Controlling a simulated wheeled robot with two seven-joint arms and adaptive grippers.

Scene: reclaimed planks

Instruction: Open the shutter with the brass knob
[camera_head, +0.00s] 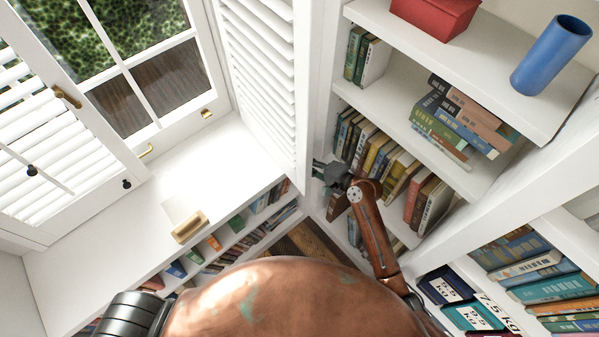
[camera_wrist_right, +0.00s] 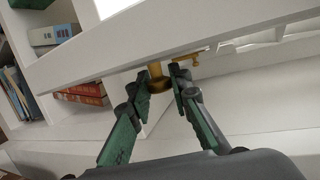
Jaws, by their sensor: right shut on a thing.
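The white louvred shutter (camera_head: 262,70) stands swung out from the right side of the window, with its free edge towards me. It also shows across the wrist view (camera_wrist_right: 190,40). The brass knob (camera_wrist_right: 157,80) is on its face, between the green fingers of my right gripper (camera_wrist_right: 160,82). The fingers are shut on the knob. In the head view my right gripper (camera_head: 328,173) is at the shutter's lower free end, on the bookcase side, and the knob is hidden. My left gripper is not in view.
A bookcase (camera_head: 400,83) with books, a red box (camera_head: 437,14) and a blue cylinder (camera_head: 552,55) stands close on the right. Another louvred shutter (camera_head: 55,150) with black knobs is at left. The white sill (camera_head: 120,215) is mostly clear, with a brass-coloured piece (camera_head: 190,227) at its front.

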